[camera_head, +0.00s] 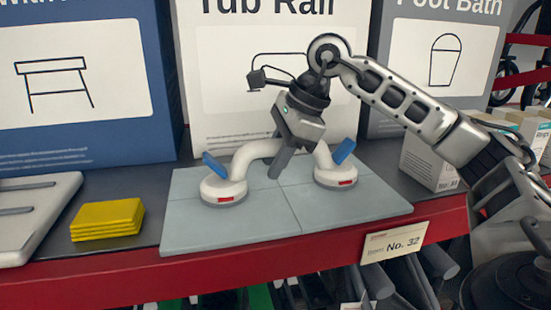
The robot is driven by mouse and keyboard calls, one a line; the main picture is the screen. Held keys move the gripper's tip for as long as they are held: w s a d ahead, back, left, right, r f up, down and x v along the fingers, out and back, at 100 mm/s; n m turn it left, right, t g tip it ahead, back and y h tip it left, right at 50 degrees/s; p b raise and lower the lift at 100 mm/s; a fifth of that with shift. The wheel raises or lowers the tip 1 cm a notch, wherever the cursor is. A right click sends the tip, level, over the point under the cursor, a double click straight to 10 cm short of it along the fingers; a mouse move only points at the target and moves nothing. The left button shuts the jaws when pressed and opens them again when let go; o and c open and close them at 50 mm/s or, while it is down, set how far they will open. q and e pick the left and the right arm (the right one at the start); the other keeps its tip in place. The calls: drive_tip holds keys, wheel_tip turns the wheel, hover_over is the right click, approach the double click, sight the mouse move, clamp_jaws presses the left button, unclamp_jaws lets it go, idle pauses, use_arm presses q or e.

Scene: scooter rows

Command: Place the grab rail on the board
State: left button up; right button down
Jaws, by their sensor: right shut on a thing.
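The grab rail (243,158) is white with a curved bar, two round suction feet with red marks, and blue levers. It stands upright over the grey tiled board (265,220), with both feet inside the board's outline and appearing to touch it. My right gripper (283,165) comes down from above and is shut on the middle of the bar. The gripper hides the middle of the bar. My left gripper is not in view.
Yellow folded cloths (107,218) and a white slab (30,215) lie to the left. A Tub Rail box (225,80) stands close behind the board. Small white cartons (428,160) stand at right. The shelf has a red front edge (110,278) with a price tag (394,243).

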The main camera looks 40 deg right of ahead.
drive_tip(key=shift+f, duration=0.1)
drive_tip(key=c, duration=1.1)
unclamp_jaws()
drive_tip(key=shift+s+r, duration=0.1)
drive_tip(key=shift+r, duration=0.45)
drive_tip(key=p+v, duration=0.1)
drive_tip(key=v, duration=1)
drive_tip(key=shift+s+r+p, duration=0.1)
drive_tip(key=shift+s+p, duration=0.05)
drive_tip(key=shift+p, duration=0.2)
